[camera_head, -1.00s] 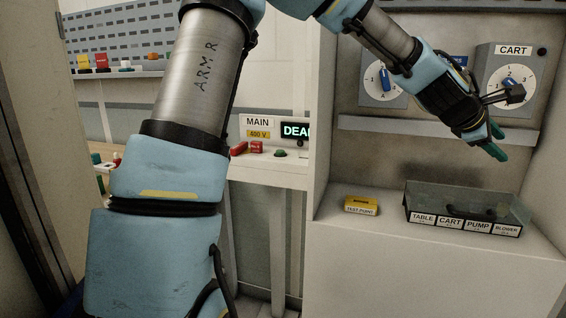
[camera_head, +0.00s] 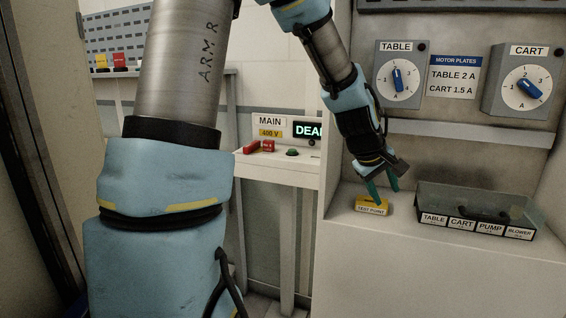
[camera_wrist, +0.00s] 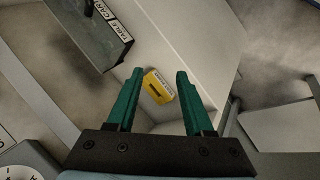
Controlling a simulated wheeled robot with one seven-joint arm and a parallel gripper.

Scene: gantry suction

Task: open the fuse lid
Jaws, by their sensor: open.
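The fuse box is a low, dark box with a see-through lid (camera_head: 470,203) on the shelf at the right in the head view. Its front carries labels TABLE, CART, PUMP and BLOWER. The lid looks closed, with a dark handle-like shape showing at it. In the wrist view part of the fuse box (camera_wrist: 95,35) is at the upper left. My gripper (camera_head: 384,192) is open and empty, pointing down, above the yellow test point block and left of the fuse box. In the wrist view the green fingers (camera_wrist: 155,95) are spread, with the block showing between them.
The yellow TEST POINT block (camera_head: 372,207) sits on the shelf left of the fuse box. Above are the TABLE dial (camera_head: 398,80), the CART dial (camera_head: 527,88) and a motor plates sign (camera_head: 453,77). The MAIN panel (camera_head: 285,128) with a red handle stands left.

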